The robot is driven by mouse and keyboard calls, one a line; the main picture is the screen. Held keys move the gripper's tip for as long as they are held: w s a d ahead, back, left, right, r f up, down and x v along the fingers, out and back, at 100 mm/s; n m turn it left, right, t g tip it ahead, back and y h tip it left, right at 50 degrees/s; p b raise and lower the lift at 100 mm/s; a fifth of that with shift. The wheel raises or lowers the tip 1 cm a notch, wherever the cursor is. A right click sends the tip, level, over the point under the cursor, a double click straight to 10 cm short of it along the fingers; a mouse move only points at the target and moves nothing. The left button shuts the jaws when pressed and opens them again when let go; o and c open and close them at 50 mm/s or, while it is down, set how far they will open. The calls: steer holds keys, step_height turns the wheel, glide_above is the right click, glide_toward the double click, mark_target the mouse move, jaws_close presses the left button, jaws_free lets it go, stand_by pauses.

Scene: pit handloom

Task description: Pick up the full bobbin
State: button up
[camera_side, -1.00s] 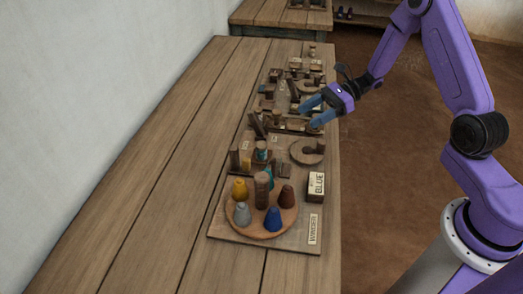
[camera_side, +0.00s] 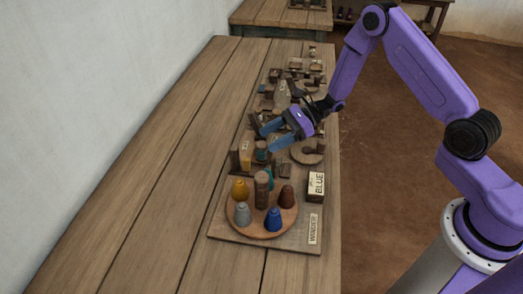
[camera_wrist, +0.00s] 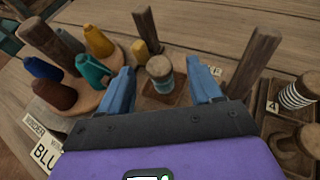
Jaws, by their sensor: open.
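A bobbin (camera_wrist: 160,72) with a pale top and greenish winding stands upright on a small square wooden base (camera_wrist: 172,101). I take it for the full bobbin. In the side view the bobbin (camera_side: 261,151) shows small, just below the fingers. My gripper (camera_side: 268,139) is open above and beside this base. In the wrist view the blue fingers of my gripper (camera_wrist: 159,67) frame the bobbin, one on each side, with nothing held. I cannot tell how far the fingertips are above it.
A round tray (camera_side: 238,228) carries several coloured cones and a central post (camera_side: 262,190). A dark post (camera_wrist: 147,28) stands close behind the bobbin and a taller one (camera_wrist: 255,60) to its right. A striped bobbin (camera_wrist: 298,92) stands further right. The left tabletop (camera_side: 150,170) is clear.

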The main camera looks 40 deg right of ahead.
mark_target(262, 144)
steer(key=x, duration=0.4)
steer(key=shift+s+f, duration=0.15)
steer(key=shift+f, duration=0.1)
steer(key=c, duration=1.1)
steer(key=shift+r, duration=0.1)
